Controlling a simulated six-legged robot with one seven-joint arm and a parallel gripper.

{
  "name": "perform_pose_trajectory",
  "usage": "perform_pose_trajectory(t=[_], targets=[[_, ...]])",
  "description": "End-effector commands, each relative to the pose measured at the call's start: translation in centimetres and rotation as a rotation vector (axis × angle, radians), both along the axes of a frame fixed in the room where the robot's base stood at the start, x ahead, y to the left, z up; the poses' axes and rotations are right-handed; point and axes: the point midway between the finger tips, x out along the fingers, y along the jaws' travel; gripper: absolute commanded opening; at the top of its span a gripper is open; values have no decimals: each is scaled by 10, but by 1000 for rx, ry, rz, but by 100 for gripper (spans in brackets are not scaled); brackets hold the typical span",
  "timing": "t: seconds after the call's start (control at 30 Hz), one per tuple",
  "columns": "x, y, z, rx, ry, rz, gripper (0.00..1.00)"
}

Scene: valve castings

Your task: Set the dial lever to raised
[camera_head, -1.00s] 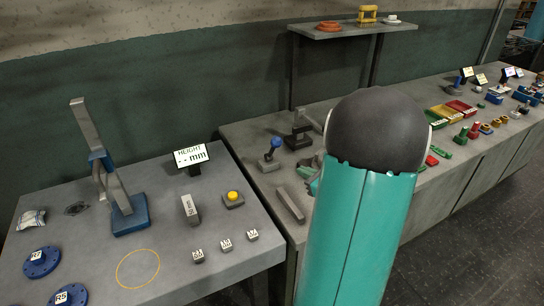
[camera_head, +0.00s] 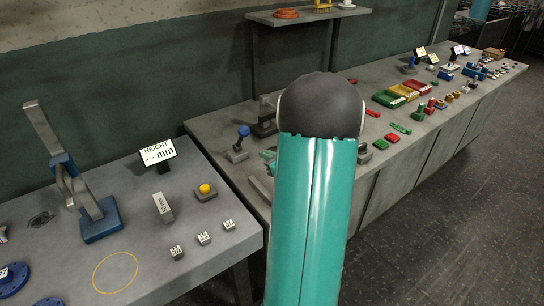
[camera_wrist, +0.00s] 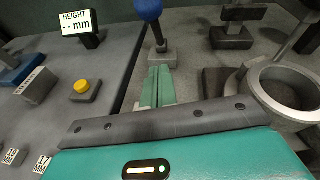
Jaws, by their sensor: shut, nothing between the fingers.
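A small lever with a blue ball knob (camera_head: 244,131) stands on a grey base (camera_head: 238,156) near the left end of the long bench. Its stick points up with a slight lean to the right; I take it as the dial lever. In the wrist view the knob (camera_wrist: 149,9) is at the top edge, above the base (camera_wrist: 160,57). My gripper (camera_wrist: 158,75) has its teal fingers together and empty. They appear just in front of the lever's base in the picture; I cannot tell whether they touch it. In the head view my arm hides most of the gripper.
A dark-based stand (camera_head: 264,127) is close right of the lever. A grey ring (camera_wrist: 292,92) is at the right in the wrist view. The left table holds a height display (camera_head: 158,153), a yellow button (camera_head: 205,189) and small labelled blocks. Coloured trays (camera_head: 403,92) are farther right.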

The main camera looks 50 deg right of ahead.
Motion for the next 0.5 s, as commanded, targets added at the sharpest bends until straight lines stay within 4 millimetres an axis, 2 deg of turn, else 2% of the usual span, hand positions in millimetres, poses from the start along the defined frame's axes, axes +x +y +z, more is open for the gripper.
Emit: perform_pose_trajectory(t=[0.23, 0.5], targets=[[49, -6, -14, 0, 1, 3, 0], [78, -9, 5, -1, 0, 1, 0]])
